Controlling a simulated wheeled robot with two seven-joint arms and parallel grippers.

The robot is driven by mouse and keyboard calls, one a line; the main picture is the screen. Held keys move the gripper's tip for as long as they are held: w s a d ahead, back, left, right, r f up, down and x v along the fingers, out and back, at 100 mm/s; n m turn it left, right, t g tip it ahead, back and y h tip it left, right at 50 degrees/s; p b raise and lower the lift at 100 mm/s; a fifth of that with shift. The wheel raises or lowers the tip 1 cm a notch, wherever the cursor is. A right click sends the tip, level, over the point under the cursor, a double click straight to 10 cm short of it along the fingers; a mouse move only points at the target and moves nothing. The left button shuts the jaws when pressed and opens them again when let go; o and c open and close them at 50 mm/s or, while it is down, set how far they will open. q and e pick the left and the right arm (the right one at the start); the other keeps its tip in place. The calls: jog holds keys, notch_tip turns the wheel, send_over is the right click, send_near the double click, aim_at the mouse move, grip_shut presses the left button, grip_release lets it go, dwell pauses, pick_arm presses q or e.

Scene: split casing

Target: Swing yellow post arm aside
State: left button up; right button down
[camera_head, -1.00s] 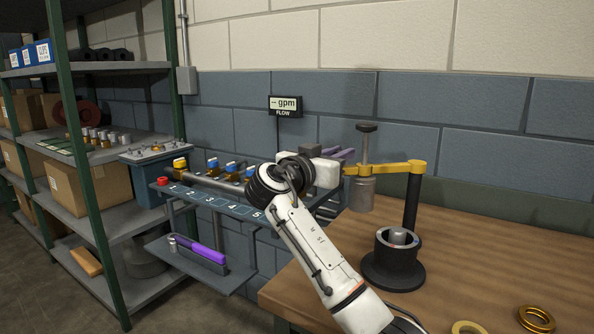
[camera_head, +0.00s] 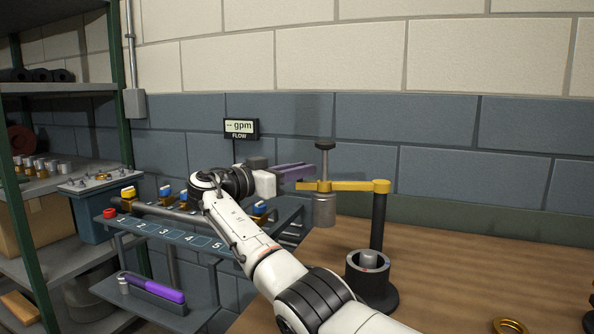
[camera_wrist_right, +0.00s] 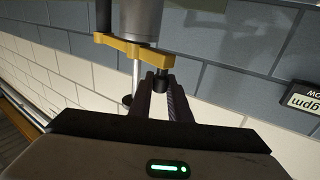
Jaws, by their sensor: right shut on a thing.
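The yellow post arm (camera_head: 350,186) reaches left from the top of a dark upright post (camera_head: 378,222). Its outer part carries a grey cylinder (camera_head: 324,210) below and a rod with a dark cap (camera_head: 324,146) above. My right gripper (camera_head: 312,173), with purple fingers, is at the arm's outer end. In the right wrist view, its fingers (camera_wrist_right: 161,92) are closed around a small dark knob (camera_wrist_right: 161,76) at the end of the yellow arm (camera_wrist_right: 135,51). The dark cup-shaped base (camera_head: 368,285) stands below the arm, its socket holding a grey core. My left gripper is out of view.
A wooden table (camera_head: 455,275) lies at right, with a brass ring (camera_head: 508,326) near the front. A numbered rack (camera_head: 180,240) with valves stands at left, beside shelving (camera_head: 62,262). A flow display (camera_head: 240,128) is by the block wall behind.

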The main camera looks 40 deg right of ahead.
jog(key=shift+d+r, duration=0.2)
jog(key=shift+r, duration=0.1)
jog(key=c, duration=2)
grip_release()
jog(key=shift+c, duration=0.2)
jog(key=o, duration=0.4)
jog(key=shift+w+d+f, duration=0.1)
jog(key=shift+f, duration=0.1)
jog(key=shift+a, duration=0.2)
jog(key=a, duration=1)
jog(key=shift+s+b, duration=0.2)
jog(key=shift+b, duration=0.2)
